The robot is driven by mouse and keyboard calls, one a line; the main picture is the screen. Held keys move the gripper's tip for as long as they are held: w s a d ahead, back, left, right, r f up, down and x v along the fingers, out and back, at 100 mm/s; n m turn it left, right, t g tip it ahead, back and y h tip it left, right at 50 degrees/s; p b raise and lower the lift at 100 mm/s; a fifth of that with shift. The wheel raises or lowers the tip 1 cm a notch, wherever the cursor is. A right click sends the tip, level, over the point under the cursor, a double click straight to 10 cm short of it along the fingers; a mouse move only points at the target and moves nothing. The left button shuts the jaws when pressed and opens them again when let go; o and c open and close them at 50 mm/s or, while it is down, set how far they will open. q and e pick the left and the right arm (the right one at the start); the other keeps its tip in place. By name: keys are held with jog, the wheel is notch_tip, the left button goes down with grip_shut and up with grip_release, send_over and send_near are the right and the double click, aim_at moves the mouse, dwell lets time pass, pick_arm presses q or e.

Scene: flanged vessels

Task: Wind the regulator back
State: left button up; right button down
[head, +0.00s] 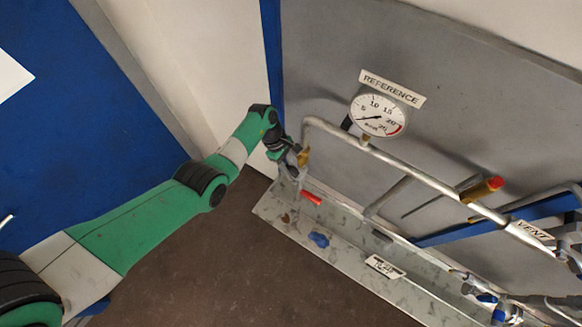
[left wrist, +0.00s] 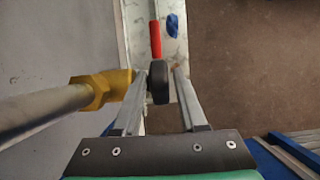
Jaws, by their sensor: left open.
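A round black knob (left wrist: 158,84), which I take to be the regulator's, sits between the two fingers of my left gripper (left wrist: 161,74) in the left wrist view. The fingers are open, one on each side of the knob, with a visible gap at least on the right. A brass elbow (left wrist: 103,88) on a grey pipe (left wrist: 45,112) is just left of the fingers. In the head view my left gripper (head: 291,155) is at the left end of the pipework, by the brass fitting (head: 304,157); the knob is not clear there. My right gripper is not in view.
A red handle (head: 311,198) is just below the left gripper, above a metal tray (head: 345,238) with a blue item (head: 318,240). A round gauge (head: 378,115) under a REFERENCE label (head: 392,88) stands on the pipe. Valves and a VENT label (head: 530,234) are at right.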

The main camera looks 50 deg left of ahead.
pick_arm(q)
grip_shut()
